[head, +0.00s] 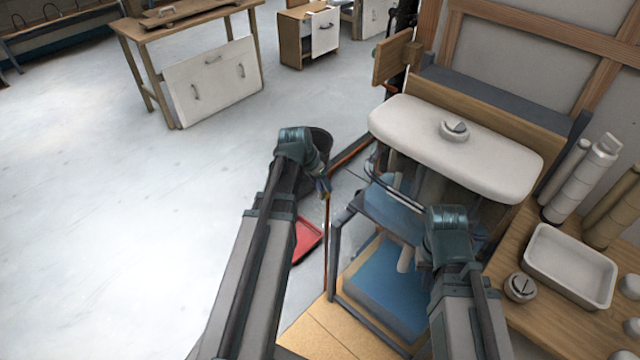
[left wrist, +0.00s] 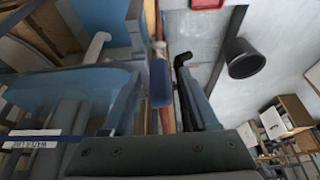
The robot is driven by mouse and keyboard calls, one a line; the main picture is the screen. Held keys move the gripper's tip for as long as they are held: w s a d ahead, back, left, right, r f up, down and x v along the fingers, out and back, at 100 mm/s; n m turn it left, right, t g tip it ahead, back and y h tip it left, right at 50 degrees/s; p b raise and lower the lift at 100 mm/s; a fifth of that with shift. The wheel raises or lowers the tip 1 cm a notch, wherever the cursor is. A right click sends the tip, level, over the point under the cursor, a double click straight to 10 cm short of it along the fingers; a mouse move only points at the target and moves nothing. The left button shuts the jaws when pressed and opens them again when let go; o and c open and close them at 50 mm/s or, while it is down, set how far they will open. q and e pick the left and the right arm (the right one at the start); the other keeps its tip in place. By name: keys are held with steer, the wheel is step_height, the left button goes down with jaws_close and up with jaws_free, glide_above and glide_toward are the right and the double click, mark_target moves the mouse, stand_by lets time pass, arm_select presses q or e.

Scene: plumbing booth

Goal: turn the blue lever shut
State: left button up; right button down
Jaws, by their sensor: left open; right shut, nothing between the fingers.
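The blue lever (left wrist: 160,84) shows in the left wrist view as a blue grip in front of an upright copper pipe. My left gripper (left wrist: 160,72) is open, with one finger on each side of the lever in that view. Whether either finger touches it, I cannot tell. In the head view my left gripper (head: 322,186) is at the copper pipe (head: 328,235), where the lever is small and partly covered by the gripper. My right arm's wrist is over the blue-floored frame, and its fingers are hidden.
A white cistern (head: 455,148) stands right of the pipe, above a dark metal frame (head: 335,265). A red tray (head: 306,240) and a dark bucket (head: 318,150) are near my left arm. A bench with a white basin (head: 570,265) is at right.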

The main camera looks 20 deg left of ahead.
arm_select(q)
jaws_close()
stand_by(1.3)
